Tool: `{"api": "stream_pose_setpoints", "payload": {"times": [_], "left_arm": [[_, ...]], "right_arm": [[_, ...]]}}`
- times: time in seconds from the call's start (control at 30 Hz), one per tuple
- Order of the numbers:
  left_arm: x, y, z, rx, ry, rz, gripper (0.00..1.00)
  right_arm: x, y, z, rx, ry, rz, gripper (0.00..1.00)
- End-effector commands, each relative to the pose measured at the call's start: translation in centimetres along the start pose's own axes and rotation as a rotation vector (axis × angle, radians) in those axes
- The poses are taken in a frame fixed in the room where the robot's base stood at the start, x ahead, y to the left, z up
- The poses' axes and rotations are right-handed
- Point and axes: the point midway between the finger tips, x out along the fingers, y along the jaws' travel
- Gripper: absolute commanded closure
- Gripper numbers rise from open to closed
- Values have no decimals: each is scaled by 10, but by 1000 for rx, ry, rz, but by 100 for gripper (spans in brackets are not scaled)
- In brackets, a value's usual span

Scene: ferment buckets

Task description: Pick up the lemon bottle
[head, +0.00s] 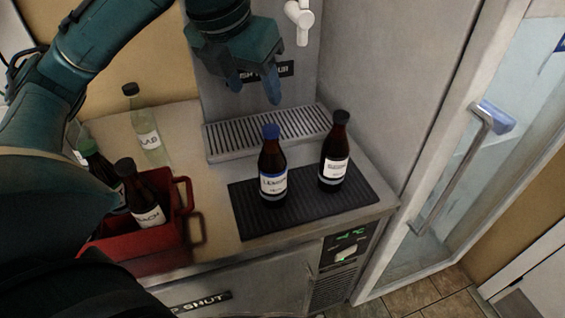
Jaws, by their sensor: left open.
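The lemon bottle (272,169) is dark brown with a blue cap and a white and blue label. It stands upright on the black ribbed mat (307,212), left of another brown bottle. My left gripper (254,92) is above and a little behind the lemon bottle in the picture, pointing down. Its two blue-tipped fingers are apart, with nothing between them. My right gripper is not in view.
A dark-capped brown bottle (334,153) stands close right of the lemon bottle. A metal drip grate (265,130) lies behind. At left are a red crate (150,248) with several bottles and a clear bottle (147,131). A fridge door (440,150) stands at right.

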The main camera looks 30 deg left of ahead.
Motion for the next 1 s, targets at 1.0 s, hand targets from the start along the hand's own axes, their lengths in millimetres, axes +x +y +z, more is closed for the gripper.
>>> {"api": "stream_pose_setpoints", "payload": {"times": [1.0], "left_arm": [[124, -4, -2, 0, 0, -1, 46]], "right_arm": [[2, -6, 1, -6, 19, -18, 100]]}}
